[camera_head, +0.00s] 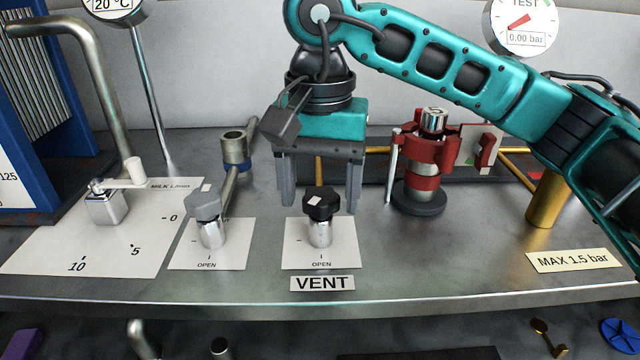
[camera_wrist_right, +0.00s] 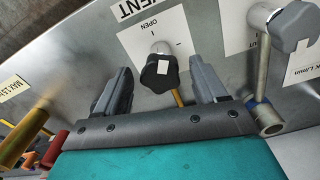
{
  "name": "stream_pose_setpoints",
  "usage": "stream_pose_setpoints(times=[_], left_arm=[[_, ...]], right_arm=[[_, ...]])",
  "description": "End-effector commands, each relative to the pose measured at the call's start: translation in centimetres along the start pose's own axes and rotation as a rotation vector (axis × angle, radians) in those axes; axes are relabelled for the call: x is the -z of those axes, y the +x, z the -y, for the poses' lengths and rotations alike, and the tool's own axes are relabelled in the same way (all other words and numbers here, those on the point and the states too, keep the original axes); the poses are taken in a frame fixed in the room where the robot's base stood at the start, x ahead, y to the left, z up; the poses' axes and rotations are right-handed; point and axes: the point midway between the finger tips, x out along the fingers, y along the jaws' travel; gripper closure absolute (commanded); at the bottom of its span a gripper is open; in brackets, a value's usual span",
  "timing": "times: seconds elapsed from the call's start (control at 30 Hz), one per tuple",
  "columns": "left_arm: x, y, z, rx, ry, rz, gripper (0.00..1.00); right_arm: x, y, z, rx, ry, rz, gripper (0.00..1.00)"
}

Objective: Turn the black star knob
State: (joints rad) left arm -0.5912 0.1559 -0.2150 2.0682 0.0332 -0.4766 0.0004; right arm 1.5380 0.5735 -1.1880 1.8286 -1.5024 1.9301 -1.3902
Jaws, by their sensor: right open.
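The black star knob (camera_head: 320,203) stands upright on a metal stem over a white OPEN plate (camera_head: 343,247), with a VENT label (camera_head: 322,283) in front. A white mark shows on its top. My right gripper (camera_head: 318,200) is open and points down, its fingers around or just behind the knob in the head view. In the right wrist view the black knob (camera_wrist_right: 160,73) shows between the two spread fingers, with gaps on both sides. I cannot tell whether the fingertips are level with it. My left gripper is not in view.
A grey star knob (camera_head: 203,203) stands close on the left, with a milk dial and lever (camera_head: 125,181) beyond it. A red clamp assembly (camera_head: 421,170) stands to the right, and a brass post (camera_head: 546,203) farther right. The metal bench front (camera_head: 430,270) is clear.

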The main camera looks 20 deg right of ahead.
Motion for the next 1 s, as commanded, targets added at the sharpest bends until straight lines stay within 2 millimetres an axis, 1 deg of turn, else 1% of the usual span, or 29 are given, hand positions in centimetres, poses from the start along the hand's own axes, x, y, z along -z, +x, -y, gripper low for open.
stream_pose_setpoints(times=[0.07,0.17,0.27,0.5,0.63,0.8,1.0], left_arm=[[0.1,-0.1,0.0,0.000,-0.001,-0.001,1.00],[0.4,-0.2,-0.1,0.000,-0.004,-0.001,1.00],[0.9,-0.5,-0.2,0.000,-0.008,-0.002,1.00],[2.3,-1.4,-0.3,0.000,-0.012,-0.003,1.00],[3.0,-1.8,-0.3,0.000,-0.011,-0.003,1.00],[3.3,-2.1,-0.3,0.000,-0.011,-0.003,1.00],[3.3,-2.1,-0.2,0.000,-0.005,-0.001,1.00]], right_arm=[[0.0,-0.3,0.0,0.000,0.000,0.000,0.29],[0.0,-1.4,0.1,0.002,0.000,-0.001,0.29],[0.0,-3.4,0.1,0.003,0.000,-0.003,0.29],[0.0,-9.0,0.0,0.002,0.001,-0.004,0.29],[0.0,-11.2,0.0,0.001,0.001,-0.003,0.29],[0.0,-12.7,0.0,0.001,0.001,-0.001,0.29],[0.0,-12.9,0.0,0.000,0.000,0.000,0.29]])
